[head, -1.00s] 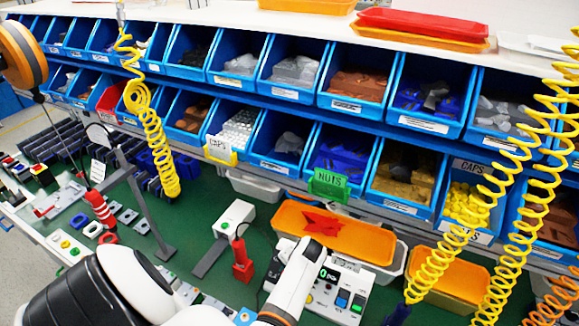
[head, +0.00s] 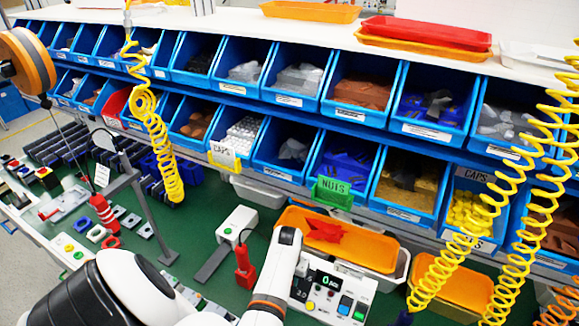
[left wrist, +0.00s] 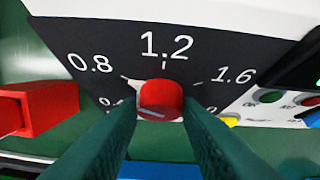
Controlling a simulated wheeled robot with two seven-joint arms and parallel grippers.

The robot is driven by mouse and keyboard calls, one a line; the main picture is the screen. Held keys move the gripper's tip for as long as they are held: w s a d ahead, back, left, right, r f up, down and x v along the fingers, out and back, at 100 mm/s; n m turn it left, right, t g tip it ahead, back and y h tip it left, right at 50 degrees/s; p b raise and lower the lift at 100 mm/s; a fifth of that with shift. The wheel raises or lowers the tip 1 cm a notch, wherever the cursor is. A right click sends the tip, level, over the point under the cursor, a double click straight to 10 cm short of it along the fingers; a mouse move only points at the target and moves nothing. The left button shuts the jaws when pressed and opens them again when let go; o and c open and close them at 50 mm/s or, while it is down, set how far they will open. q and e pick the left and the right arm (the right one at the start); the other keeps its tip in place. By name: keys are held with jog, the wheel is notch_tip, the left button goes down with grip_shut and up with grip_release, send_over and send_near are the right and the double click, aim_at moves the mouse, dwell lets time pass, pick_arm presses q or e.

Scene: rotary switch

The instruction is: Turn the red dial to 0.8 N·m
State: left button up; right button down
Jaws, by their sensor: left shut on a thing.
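The red dial (left wrist: 162,92) shows in the middle of the left wrist view, on a dark scale plate (left wrist: 215,45) marked 0.4, 0.8, 1.2 and 1.6. The 0.8 mark (left wrist: 90,63) is up and left of the dial. My left gripper (left wrist: 158,113) has its two dark green fingers on either side of the dial and is shut on it. In the head view the white control box (head: 325,309) has a lit display (head: 331,283). My left arm hides the dial and fingertips there. My right gripper is not in view.
An orange tray (head: 370,250) stands behind the box. Yellow coiled cords (head: 510,215) hang at right. Blue bins line the back.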

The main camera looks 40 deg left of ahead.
pick_arm(q)
jog(key=shift+f, duration=0.1)
jog(key=o, duration=1)
jog(key=shift+c, duration=0.2)
notch_tip(320, 180, up, 12)
jog(key=b, duration=0.1)
jog(key=shift+s+b, duration=0.25)
jog(key=shift+b, duration=0.05)
jog(key=shift+d, duration=0.1)
